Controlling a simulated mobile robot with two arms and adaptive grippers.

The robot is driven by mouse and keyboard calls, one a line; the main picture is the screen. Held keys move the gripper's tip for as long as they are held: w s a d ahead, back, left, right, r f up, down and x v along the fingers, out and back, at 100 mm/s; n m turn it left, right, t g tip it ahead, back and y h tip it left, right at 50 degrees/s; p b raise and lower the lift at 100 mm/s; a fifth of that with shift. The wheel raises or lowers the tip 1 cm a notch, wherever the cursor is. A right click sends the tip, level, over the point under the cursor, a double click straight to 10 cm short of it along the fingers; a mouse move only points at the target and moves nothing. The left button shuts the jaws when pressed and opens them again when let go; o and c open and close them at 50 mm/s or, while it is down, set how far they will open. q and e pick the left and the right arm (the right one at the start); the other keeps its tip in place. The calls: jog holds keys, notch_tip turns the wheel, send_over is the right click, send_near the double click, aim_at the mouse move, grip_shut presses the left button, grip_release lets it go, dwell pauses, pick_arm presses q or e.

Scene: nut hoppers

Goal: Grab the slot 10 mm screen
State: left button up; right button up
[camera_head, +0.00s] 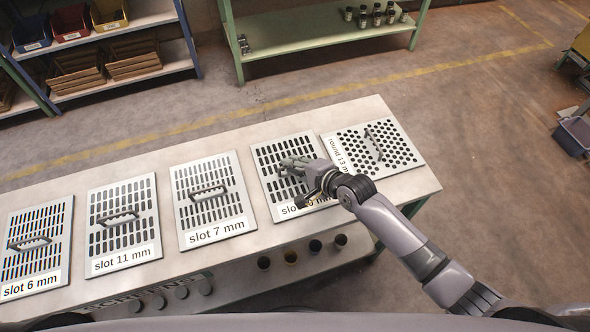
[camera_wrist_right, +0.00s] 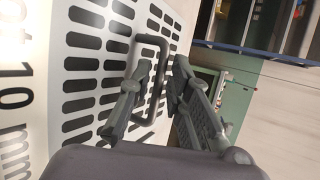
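The slot 10 mm screen (camera_head: 272,190) is a white plate with dark slots, lying on the bench between the slot 7 mm screen (camera_head: 213,225) and a round-hole screen (camera_head: 395,165). My right gripper (camera_head: 291,168) is over its middle and hides part of its label. In the right wrist view the slot 10 mm screen (camera_wrist_right: 92,20) shows with its grey handle (camera_wrist_right: 152,41) standing up. My right gripper (camera_wrist_right: 163,68) is open, with the handle's bar between its fingers. My left gripper is out of view.
The slot 11 mm screen (camera_head: 124,247) and slot 6 mm screen (camera_head: 35,268) lie further left on the bench (camera_head: 240,262). A green shelf (camera_head: 300,35) with small dark jars and a shelf with bins (camera_head: 105,75) stand behind, across clear floor.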

jog(key=shift+x, duration=0.85)
grip_shut()
jog(key=shift+r, duration=0.1)
